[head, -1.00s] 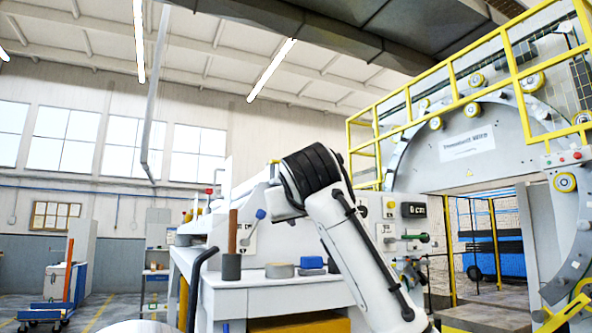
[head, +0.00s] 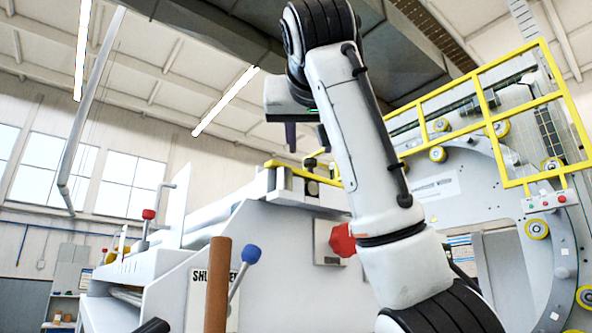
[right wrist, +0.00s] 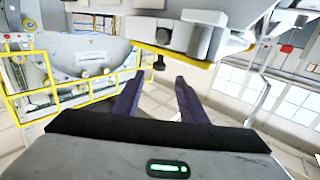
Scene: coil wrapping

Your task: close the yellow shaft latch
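The yellow shaft latch (head: 300,171) is a thin yellow bar on top of the white machine, in the middle of the head view. It runs from left to right above a dark and metal fitting. In the right wrist view a yellow strip (right wrist: 172,54), apparently the latch, lies along the edge of a white block beyond my fingertips. My right gripper (head: 291,136) hangs above the bar in the head view, fingers pointing down. Its two dark purple fingers are apart with nothing between them in the wrist view (right wrist: 159,80). Contact with the latch cannot be seen.
A blue-knobbed lever (head: 251,254) and a brown upright rod (head: 217,285) stand in front of the machine. A red knob (head: 342,241) is beside my right arm. Yellow railing (head: 487,103) and a large grey ring frame (head: 468,165) stand at the right.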

